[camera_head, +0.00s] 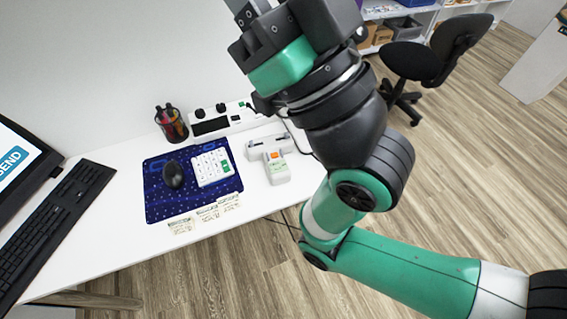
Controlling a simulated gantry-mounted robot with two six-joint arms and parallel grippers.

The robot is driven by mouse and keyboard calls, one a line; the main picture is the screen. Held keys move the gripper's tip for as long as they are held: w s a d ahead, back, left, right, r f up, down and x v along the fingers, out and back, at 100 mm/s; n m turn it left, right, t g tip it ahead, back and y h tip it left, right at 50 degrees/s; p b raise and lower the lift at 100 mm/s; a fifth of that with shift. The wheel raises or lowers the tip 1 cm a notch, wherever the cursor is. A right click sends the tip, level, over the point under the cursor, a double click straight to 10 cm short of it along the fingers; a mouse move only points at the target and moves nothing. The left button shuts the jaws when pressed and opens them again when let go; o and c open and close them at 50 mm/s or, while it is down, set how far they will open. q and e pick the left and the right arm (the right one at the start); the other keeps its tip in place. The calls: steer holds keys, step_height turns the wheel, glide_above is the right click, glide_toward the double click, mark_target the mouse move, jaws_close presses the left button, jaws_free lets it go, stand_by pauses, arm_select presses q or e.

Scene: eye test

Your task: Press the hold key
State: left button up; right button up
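A white keypad (213,167) with pale keys and a green key (226,166) lies on the blue mat. Beside the mat is a white handheld-like device (277,168) with an orange button (274,155). The key labels are too small to read, so I cannot tell which key is hold. My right arm comes in from the lower right and rises across the middle. The dark end of that arm, with my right gripper (262,32), is at the top, away from the keys; its fingers are not clear. My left gripper is not in view.
A black mouse (173,174) lies on the blue mat (160,207). Behind stand a pen cup (171,126) and a white panel (222,121) with knobs. A black keyboard (50,225) and a monitor (18,165) are at left. Paper labels (207,213) lie near the front edge.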

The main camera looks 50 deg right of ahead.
jaws_close()
stand_by(1.4)
